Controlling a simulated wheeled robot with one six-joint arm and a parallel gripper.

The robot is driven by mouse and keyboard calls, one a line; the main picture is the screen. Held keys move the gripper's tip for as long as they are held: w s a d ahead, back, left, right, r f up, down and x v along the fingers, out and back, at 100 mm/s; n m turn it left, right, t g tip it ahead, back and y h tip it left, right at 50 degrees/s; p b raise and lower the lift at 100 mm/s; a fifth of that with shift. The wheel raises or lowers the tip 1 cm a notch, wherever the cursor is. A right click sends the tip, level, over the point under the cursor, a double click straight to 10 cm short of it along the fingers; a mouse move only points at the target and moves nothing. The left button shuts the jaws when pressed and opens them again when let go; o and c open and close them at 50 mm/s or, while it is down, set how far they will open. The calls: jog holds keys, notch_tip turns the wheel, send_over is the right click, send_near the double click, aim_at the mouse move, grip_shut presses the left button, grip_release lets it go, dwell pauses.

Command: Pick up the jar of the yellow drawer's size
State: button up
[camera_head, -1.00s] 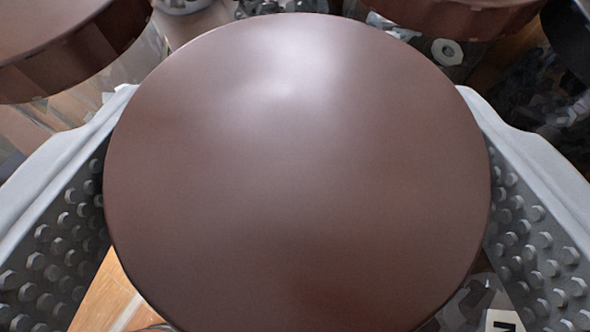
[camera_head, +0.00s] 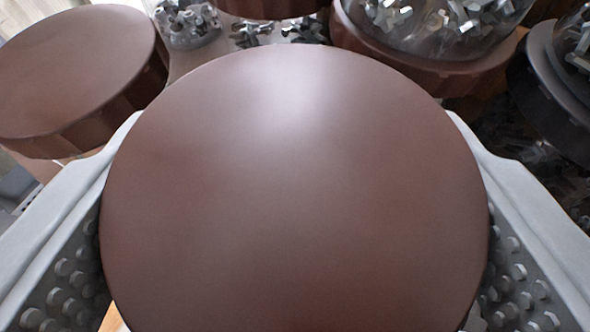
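A jar with a round, glossy brown lid (camera_head: 295,190) fills the middle of the view. My gripper (camera_head: 295,215) has one grey studded finger at each side of this lid. Both fingers press against or lie very close to its rim, and the lid sits between them. The jar's body is hidden under the lid. The yellow drawer is not in view, so I cannot compare sizes.
Another brown-lidded jar (camera_head: 80,75) stands at the upper left. At the upper right a glass jar of metal parts (camera_head: 440,25) rests on a brown lid (camera_head: 430,68). A black lid (camera_head: 550,100) is at the right edge. Small metal parts (camera_head: 188,22) show behind.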

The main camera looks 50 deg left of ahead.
notch_tip(320, 180, up, 7)
jog(key=shift+r, duration=0.5)
